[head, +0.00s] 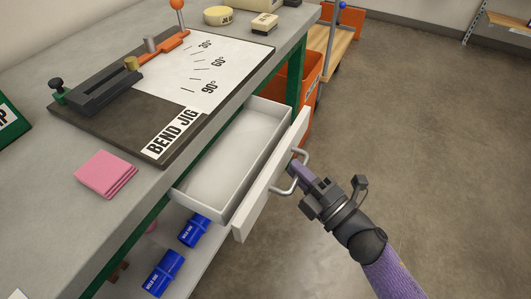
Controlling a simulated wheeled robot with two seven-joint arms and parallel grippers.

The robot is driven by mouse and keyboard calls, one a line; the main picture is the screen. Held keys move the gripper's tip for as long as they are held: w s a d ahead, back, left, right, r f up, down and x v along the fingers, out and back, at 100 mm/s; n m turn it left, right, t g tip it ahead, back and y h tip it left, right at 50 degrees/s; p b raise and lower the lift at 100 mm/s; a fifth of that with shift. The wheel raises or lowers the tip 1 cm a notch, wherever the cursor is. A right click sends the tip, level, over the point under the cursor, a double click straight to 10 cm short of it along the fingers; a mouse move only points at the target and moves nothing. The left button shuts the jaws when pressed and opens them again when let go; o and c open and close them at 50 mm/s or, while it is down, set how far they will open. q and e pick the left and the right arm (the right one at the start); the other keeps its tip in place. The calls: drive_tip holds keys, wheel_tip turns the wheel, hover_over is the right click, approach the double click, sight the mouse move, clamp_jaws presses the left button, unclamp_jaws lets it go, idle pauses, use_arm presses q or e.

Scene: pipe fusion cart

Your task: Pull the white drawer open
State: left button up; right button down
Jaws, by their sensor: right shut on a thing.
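The white drawer (232,163) stands pulled out from under the grey bench top, and its inside looks empty. Its front panel (262,187) carries a grey bar handle (304,158). My right gripper (296,170) is at the handle, coming from the lower right, and is shut on it. The fingertips are partly hidden by the handle and the gripper body. My left gripper is not in view.
The bench top (52,201) holds a bend jig board (125,125) and a folded pink cloth (107,174). An orange bin (303,85) is behind the drawer. The floor to the right is clear.

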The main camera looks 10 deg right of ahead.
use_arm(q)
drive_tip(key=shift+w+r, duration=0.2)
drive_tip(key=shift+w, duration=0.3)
use_arm(e)
drive_tip(key=s+d, duration=0.1)
drive_tip(key=d, duration=0.1)
drive_tip(key=s+d, duration=0.2)
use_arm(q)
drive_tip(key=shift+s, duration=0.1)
use_arm(e)
drive_tip(key=c, duration=0.7)
unclamp_jaws()
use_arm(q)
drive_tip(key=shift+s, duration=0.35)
use_arm(e)
drive_tip(key=shift+o, duration=0.3)
use_arm(q)
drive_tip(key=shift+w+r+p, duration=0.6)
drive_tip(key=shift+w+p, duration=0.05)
drive_tip(key=shift+p, duration=0.2)
use_arm(e)
drive_tip(key=v, duration=1)
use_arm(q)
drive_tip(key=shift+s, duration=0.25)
